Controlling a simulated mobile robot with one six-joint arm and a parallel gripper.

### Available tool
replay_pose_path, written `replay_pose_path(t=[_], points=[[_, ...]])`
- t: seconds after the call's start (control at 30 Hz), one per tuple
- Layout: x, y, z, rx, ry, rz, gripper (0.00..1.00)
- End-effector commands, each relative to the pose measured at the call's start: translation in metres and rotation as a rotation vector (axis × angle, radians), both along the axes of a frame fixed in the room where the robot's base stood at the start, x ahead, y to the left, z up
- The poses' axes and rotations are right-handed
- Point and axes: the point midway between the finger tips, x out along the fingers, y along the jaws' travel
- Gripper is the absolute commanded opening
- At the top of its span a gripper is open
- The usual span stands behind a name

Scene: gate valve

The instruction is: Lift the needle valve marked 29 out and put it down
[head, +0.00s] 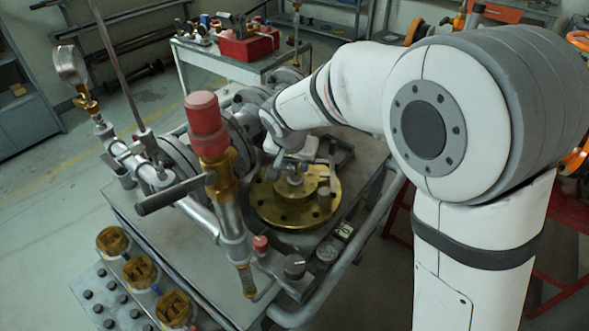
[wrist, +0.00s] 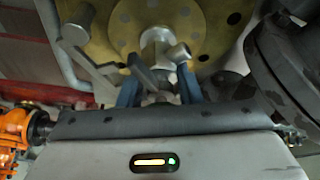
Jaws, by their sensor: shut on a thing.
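A small silver needle valve (head: 295,181) stands at the middle of the round brass flange (head: 268,212) on the cart. My gripper (head: 291,168) comes down over it from the back and is shut on it. In the wrist view the blue fingers of my gripper (wrist: 160,88) lie on both sides of the metal valve body (wrist: 157,48), with the brass flange (wrist: 100,40) behind. I cannot read a number on the valve. Whether its lower end still sits in the flange, I cannot tell.
A tall brass valve with a red cap (head: 205,125) and grey piping stand close to the left of the flange. Another table with a red box (head: 247,46) is behind. Open floor lies left.

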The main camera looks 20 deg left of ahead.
Motion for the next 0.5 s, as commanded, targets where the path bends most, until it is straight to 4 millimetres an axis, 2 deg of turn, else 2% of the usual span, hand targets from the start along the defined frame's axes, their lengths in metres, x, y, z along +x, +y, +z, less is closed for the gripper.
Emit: replay_pose_path(t=[0.17,0.5], points=[[0.001,0.000,0.021,0.004,-0.004,-0.002,0.00],[0.001,0.000,0.085,0.003,-0.005,-0.002,0.00]])
